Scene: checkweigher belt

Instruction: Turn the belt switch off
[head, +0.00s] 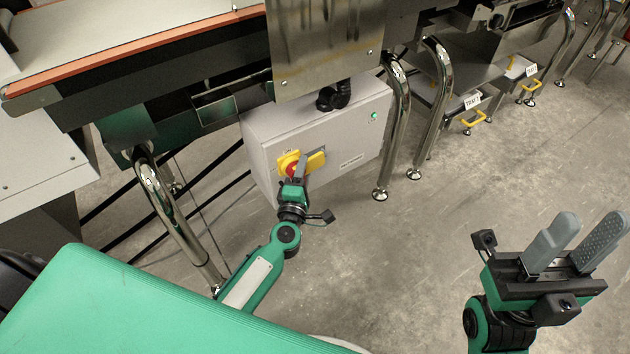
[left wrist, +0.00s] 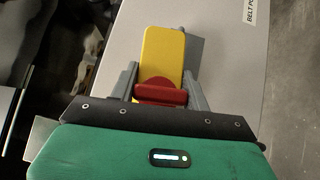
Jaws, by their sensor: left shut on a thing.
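The belt switch has a red handle (head: 291,170) and yellow parts (head: 316,161) on the front of a grey control box (head: 345,140). My left gripper (head: 298,170) is at the switch and hides part of it. In the left wrist view, its grey fingers stand on both sides of the red handle (left wrist: 160,95), shut on it. A yellow plate (left wrist: 163,52) extends beyond the handle there. A small green lamp (head: 374,116) glows on the box. My right gripper (head: 590,230) is open and empty, out over the floor at the right.
The conveyor belt (head: 130,40) with an orange edge runs above at the upper left. Shiny metal legs (head: 398,130) stand right of the box, and another leg (head: 170,205) stands left. Trays with yellow handles (head: 473,120) are at the upper right. Open floor lies right of the box.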

